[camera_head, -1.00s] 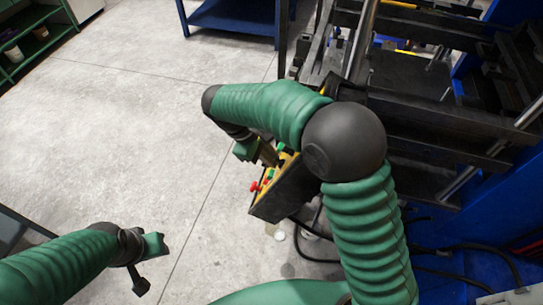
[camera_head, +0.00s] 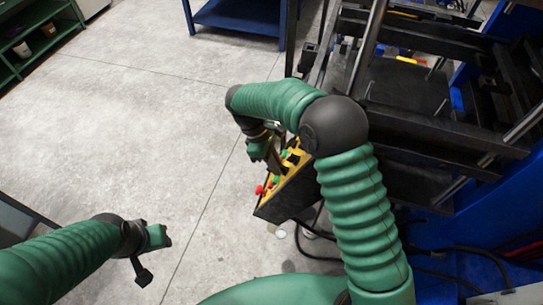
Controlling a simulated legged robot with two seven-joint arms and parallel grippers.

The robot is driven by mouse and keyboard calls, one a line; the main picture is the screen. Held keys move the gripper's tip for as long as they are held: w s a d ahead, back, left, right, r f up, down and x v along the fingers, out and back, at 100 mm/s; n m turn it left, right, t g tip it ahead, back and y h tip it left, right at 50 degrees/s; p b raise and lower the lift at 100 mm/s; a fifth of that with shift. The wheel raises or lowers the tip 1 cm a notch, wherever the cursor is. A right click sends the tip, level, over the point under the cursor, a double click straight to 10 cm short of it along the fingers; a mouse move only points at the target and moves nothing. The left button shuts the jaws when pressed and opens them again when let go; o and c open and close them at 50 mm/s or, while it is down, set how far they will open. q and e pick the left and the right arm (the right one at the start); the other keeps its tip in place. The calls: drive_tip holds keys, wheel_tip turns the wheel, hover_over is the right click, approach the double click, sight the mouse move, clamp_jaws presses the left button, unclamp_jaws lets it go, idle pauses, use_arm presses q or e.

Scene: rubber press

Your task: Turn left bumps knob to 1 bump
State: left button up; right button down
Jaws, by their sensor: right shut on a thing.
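The control box (camera_head: 284,198) has a yellow face with red and green buttons and black knobs, and it sits in front of the press. My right gripper (camera_head: 279,168) is at the yellow face, shut on a knob that it mostly hides. I cannot tell which knob it is or its setting. A red button (camera_head: 260,190) shows at the box's lower left. My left gripper (camera_head: 150,262) hangs over the floor at the lower left, well away from the box. I cannot tell how far its fingers are apart.
The black and blue press (camera_head: 430,130) fills the right side. A blue table (camera_head: 240,18) stands at the back, and a green shelf (camera_head: 35,40) is at the top left. Dark cables (camera_head: 450,250) lie at the lower right. The grey floor (camera_head: 130,120) on the left is clear.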

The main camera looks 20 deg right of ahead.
drive_tip(key=shift+d+r+n+g+y+p, duration=0.15)
drive_tip(key=shift+d+n+g+y+p, duration=0.3)
drive_tip(key=shift+g+p, duration=0.55)
drive_tip(key=c, duration=1.7)
unclamp_jaws()
drive_tip(key=shift+d, duration=0.1)
drive_tip(key=shift+o, duration=1)
drive_tip(key=shift+f, duration=0.2)
drive_tip(key=shift+s, duration=0.15)
